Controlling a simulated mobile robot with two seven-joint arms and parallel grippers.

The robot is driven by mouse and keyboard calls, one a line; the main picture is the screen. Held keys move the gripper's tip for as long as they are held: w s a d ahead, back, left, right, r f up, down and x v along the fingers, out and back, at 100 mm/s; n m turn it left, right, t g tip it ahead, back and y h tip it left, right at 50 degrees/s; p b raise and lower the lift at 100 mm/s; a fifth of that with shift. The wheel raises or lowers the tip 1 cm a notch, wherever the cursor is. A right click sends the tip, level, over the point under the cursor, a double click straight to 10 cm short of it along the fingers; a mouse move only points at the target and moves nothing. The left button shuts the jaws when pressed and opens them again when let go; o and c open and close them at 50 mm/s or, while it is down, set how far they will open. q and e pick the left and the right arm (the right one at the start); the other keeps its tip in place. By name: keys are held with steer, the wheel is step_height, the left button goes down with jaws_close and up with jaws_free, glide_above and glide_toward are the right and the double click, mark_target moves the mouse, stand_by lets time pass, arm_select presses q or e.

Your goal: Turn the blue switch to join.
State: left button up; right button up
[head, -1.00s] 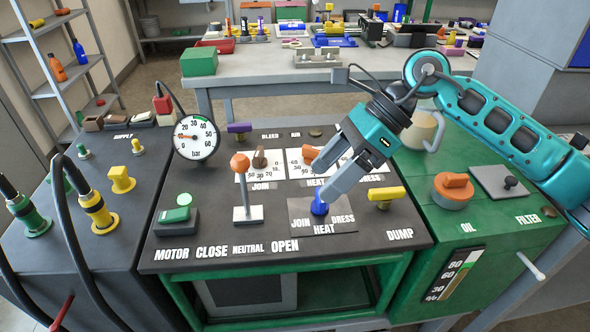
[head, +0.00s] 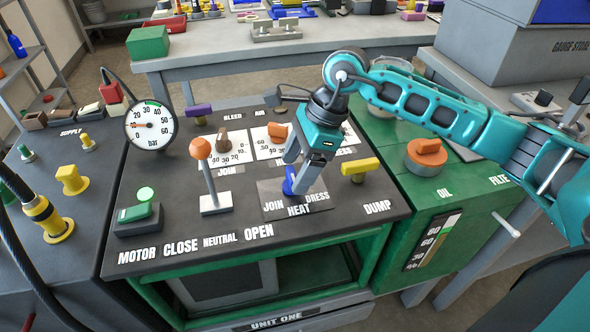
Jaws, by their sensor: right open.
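The blue switch (head: 289,182) stands on a grey plate (head: 318,206) marked JOIN, HEAT and DRESS on the dark cart panel. My right gripper (head: 296,184) reaches down to it from above, its fingers on either side of the switch. The jaws are open, and the near finger hides part of the switch. Which label the switch points at is hard to tell. My left gripper is not in view.
An orange-knobbed lever (head: 207,178) stands left of the switch, and a yellow DUMP handle (head: 360,168) close on its right. A pressure gauge (head: 150,126) and a lit green motor switch (head: 137,212) are further left. An orange OIL knob (head: 426,153) is on the right.

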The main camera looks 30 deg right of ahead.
steer(key=shift+w+a+f, duration=0.1)
steer(key=shift+a+f, duration=0.1)
steer(key=shift+f, duration=0.35)
steer(key=c, duration=1.1)
steer(key=shift+o, duration=0.2)
